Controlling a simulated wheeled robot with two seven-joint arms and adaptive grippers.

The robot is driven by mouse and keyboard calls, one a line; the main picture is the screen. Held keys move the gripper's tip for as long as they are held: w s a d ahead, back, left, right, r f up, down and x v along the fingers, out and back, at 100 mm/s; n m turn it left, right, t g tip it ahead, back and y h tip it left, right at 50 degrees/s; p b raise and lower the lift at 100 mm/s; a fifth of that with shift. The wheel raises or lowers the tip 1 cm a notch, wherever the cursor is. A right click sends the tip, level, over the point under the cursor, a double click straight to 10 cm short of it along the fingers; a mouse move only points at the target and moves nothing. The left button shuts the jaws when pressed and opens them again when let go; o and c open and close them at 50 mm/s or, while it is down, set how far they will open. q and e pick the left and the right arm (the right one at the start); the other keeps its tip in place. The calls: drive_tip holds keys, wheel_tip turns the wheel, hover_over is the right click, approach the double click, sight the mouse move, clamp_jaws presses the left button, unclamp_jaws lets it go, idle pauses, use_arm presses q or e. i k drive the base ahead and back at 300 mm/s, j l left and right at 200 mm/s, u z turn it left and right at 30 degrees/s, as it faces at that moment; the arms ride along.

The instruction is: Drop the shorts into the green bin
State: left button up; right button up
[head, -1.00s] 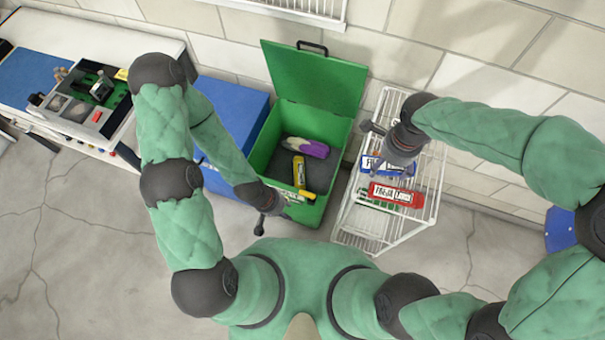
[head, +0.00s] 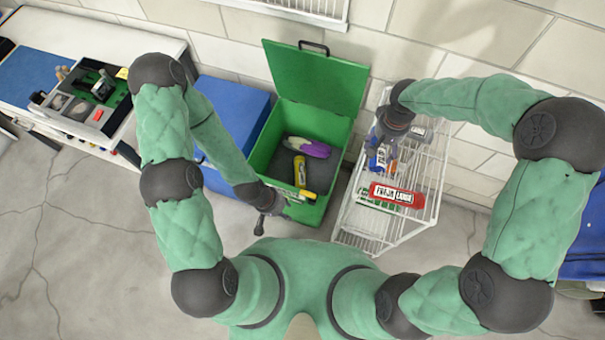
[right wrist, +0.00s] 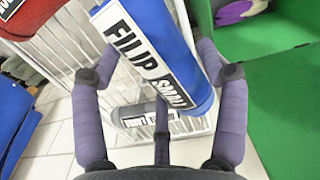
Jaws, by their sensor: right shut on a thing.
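The green bin (head: 265,160) stands open with its lid up in the head view. Inside lie a purple and white item (head: 311,148) and a yellow roll (head: 300,172). My right gripper (head: 385,143) is shut on a blue roll (head: 384,158) labelled FILIP, over the wire rack right of the bin. The blue roll (right wrist: 190,60) is tilted between the fingers in the right wrist view. Nothing is recognisable by shape as shorts; the rolls may be rolled-up clothing. My left gripper (head: 268,207) is by the bin's front left corner; its fingers are too small to read.
The white wire rack (head: 345,225) holds a red roll (head: 397,194) and a green item (head: 377,207). A grey labelled item (right wrist: 140,115) shows low in the right wrist view. A blue box (head: 230,105) adjoins the bin's left side. The floor in front is clear.

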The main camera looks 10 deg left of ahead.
sight(313, 165)
drive_tip(key=k+j+u, duration=0.1)
drive_tip(key=u, duration=0.35)
drive_tip(key=k+j+u, duration=0.15)
drive_tip(key=u, duration=0.3)
drive_tip(key=k+j+u, duration=0.1)
drive_tip(key=j+u, duration=0.15)
drive_tip(key=u, duration=0.15)
drive_tip(key=i+j+u, duration=0.1)
drive_tip(key=j+u, duration=0.15)
drive_tip(key=u, duration=0.15)
drive_tip(key=i+j+u, duration=0.15)
drive_tip(key=u, duration=0.3)
drive_tip(key=i+j+z, duration=0.15)
drive_tip(key=z, duration=0.2)
drive_tip(key=i+j+z, duration=0.2)
drive_tip(key=z, duration=0.15)
drive_tip(key=i+l+z, duration=0.1)
drive_tip(key=i+z, duration=0.15)
drive_tip(key=z, duration=0.15)
drive_tip(key=i+z, duration=0.2)
drive_tip(key=z, duration=0.25)
drive_tip(key=i+j+z, duration=0.1)
drive_tip(key=i+z, duration=0.15)
drive_tip(key=z, duration=0.15)
drive_tip(key=i+z, duration=0.1)
drive_tip(key=i, duration=0.2)
